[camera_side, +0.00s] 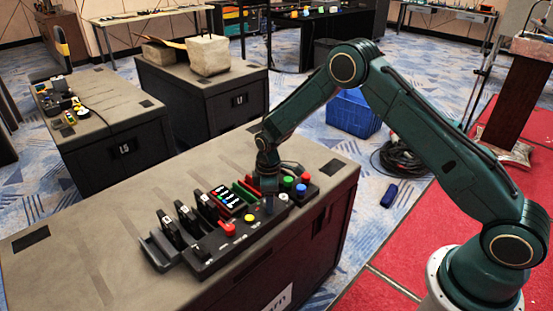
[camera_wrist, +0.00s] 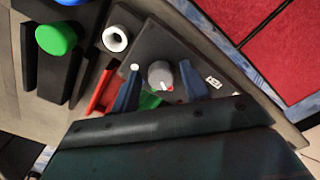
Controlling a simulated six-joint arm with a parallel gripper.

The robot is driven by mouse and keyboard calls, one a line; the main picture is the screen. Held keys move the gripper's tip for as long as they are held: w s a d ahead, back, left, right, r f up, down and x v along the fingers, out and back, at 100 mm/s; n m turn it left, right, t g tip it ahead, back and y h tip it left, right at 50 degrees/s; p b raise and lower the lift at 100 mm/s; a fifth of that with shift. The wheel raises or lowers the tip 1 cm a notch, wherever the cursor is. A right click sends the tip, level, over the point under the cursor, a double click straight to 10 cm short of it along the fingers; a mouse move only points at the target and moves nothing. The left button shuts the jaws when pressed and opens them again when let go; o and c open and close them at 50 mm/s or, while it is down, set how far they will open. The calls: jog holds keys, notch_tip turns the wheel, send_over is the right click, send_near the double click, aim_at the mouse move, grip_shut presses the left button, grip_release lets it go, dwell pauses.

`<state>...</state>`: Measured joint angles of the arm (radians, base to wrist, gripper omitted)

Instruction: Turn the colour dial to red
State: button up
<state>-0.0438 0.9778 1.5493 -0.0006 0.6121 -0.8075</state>
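The dial (camera_wrist: 161,74) is a round grey knob on a black panel in the wrist view. A small red mark shows at its lower right edge; I cannot tell whether it belongs to the knob or the panel. My gripper (camera_wrist: 159,86) is open, with one blue-grey finger on each side of the knob and a gap on both sides. A green patch (camera_wrist: 150,101) and a red piece (camera_wrist: 102,92) show near the left finger. In the side view my gripper (camera_side: 269,204) points down at the console, and the dial cannot be made out there.
A white ring-shaped button (camera_wrist: 115,39) and a green button (camera_wrist: 56,38) lie beside the dial panel. In the side view the black console (camera_side: 208,262) carries switches, a red button (camera_side: 227,229) and a yellow button (camera_side: 249,218). The bench top (camera_side: 75,245) is clear at left.

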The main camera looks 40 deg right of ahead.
jog(key=shift+r, duration=0.15)
notch_tip(320, 180, up, 14)
jog(key=shift+f, duration=0.25)
dwell(0.7)
